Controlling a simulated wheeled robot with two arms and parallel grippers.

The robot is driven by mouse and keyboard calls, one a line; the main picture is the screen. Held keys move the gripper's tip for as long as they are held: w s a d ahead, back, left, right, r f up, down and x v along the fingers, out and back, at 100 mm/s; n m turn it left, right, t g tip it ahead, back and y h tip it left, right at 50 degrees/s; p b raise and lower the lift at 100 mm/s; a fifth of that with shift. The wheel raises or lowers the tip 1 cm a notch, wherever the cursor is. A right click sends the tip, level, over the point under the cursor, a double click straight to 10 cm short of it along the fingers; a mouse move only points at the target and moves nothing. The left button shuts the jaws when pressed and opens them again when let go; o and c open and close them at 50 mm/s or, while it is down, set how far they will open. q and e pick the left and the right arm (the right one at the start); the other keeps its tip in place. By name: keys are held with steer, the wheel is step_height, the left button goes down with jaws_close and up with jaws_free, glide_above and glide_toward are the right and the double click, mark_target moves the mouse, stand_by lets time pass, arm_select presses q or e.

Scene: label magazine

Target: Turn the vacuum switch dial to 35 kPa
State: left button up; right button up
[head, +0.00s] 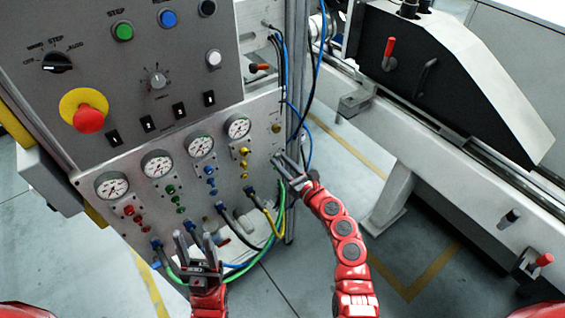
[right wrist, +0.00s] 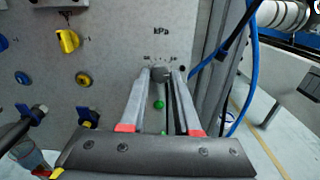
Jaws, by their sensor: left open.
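The vacuum switch dial (right wrist: 162,75) is a small grey knob on the grey panel, under the printed "kPa", in the right wrist view. Scale marks show just above it, too small to read. My right gripper (right wrist: 164,72) points at the panel with one fingertip on each side of the knob. I cannot tell whether the fingers touch it. In the head view my right gripper (head: 279,156) is at the panel's right edge and hides the dial. My left gripper (head: 193,236) is open and empty, low in front of the panel.
Several pressure gauges (head: 158,164) and coloured knobs sit on the lower panel (head: 140,215). Hoses (head: 282,215) hang below and beside my right gripper. Above are a red emergency button (head: 88,119) and a grey rotary knob (head: 157,79). A black-sided machine (head: 440,85) stands at right.

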jaws_close()
